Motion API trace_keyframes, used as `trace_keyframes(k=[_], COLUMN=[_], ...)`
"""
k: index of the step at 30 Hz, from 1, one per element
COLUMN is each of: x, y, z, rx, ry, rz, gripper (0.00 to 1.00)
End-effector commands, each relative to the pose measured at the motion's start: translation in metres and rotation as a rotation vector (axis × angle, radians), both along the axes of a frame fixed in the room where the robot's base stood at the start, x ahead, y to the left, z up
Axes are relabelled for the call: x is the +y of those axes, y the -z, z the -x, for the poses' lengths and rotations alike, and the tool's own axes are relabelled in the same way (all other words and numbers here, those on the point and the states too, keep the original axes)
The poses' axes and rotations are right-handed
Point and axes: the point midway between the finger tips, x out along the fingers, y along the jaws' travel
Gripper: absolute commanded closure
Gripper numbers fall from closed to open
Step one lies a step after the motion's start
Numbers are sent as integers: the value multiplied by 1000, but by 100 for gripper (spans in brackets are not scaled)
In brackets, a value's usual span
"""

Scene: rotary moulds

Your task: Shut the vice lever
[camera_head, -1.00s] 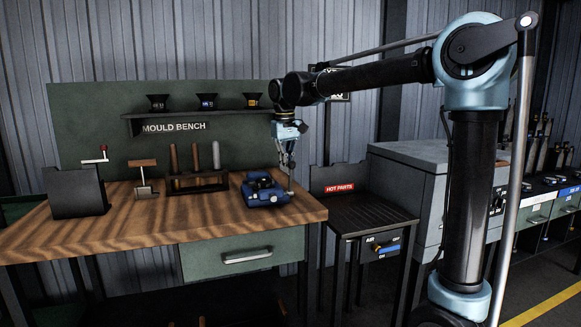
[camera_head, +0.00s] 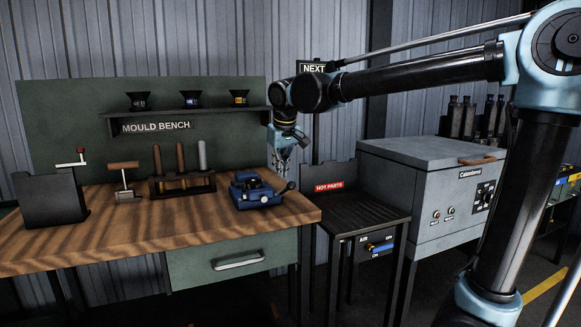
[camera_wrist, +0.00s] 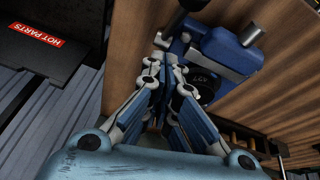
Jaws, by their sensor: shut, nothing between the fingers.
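The blue vice (camera_head: 258,192) sits on the right end of the wooden bench. Its dark lever with a round knob (camera_head: 290,186) sticks out to the right. In the wrist view the vice's blue body (camera_wrist: 228,52) lies just beyond the fingers, and a dark rod-like part, likely the lever (camera_wrist: 182,14), shows at the top edge. My gripper (camera_head: 282,172) points down above and behind the vice's right side. In the wrist view my gripper's fingers (camera_wrist: 168,65) are together with nothing between them. Whether they touch the vice or lever I cannot tell.
The wooden bench top (camera_head: 140,240) is clear at the front. A rack of upright tools (camera_head: 183,185) stands left of the vice. A shelf (camera_head: 190,120) with several dark cups hangs behind. The hot parts stand (camera_head: 355,215) is to the right, lower than the bench.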

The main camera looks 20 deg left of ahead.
Motion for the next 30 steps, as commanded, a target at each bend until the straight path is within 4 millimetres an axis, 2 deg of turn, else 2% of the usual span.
trace_keyframes(k=[3, 13, 30], x=[-4, -17, -24], y=[3, 14, 22], z=[12, 28, 37], rx=[-65, -243, -244], ry=[-9, -9, -7], rz=[-55, -206, -207], gripper=[100, 100, 100])
